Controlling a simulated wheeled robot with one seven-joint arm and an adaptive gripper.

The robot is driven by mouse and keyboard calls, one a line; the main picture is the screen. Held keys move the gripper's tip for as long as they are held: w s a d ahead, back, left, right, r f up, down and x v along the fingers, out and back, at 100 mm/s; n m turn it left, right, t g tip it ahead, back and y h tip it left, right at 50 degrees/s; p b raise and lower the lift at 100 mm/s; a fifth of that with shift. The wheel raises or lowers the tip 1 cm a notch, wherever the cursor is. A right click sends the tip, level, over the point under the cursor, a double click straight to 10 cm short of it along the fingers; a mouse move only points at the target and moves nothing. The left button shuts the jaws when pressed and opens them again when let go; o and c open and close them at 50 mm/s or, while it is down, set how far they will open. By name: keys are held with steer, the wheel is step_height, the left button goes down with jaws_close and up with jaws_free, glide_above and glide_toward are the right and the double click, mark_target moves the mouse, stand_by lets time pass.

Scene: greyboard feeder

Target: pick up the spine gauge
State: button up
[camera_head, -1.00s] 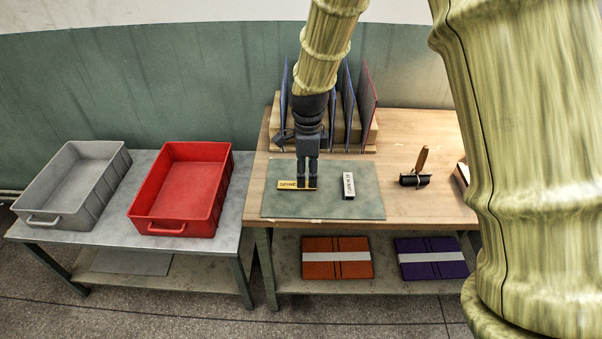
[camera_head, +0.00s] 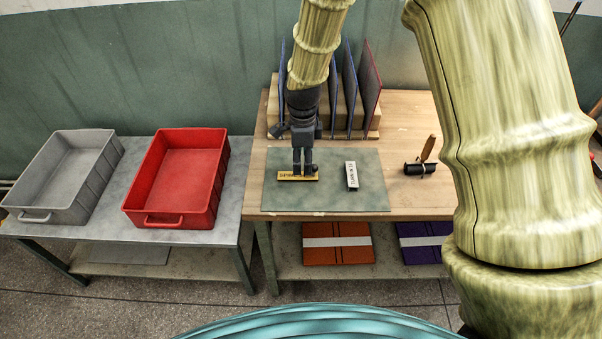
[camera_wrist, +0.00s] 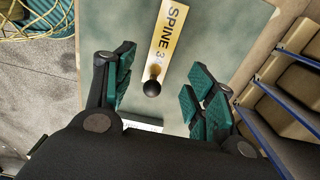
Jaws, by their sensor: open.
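The spine gauge (camera_head: 286,177) is a flat yellow bar lying on the green mat (camera_head: 325,198). In the wrist view the spine gauge (camera_wrist: 165,34) reads "SPINE 3" and has a round black knob near its end. My gripper (camera_head: 303,173) is over the bar, with its fingers hiding part of it in the head view. In the wrist view my gripper (camera_wrist: 160,80) is open, its green-padded fingers on either side of the knob with gaps on both sides. I cannot tell how far the fingertips are above the mat.
A white labelled gauge (camera_head: 352,176) lies to the right on the mat. A wooden-handled roller (camera_head: 421,168) is farther right on the wooden table (camera_head: 400,203). A rack (camera_head: 268,122) with upright boards stands behind. Red (camera_head: 165,221) and grey (camera_head: 42,216) trays are at left.

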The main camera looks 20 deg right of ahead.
mark_target(303, 175)
steer(key=shift+s+f, duration=0.15)
steer(key=shift+f, duration=0.1)
steer(key=shift+d+f+p, duration=0.1)
steer(key=shift+f+p, duration=0.8)
steer(key=shift+f, duration=1.45)
steer(key=c, duration=1.2)
jaws_close()
steer(key=shift+r, duration=0.2)
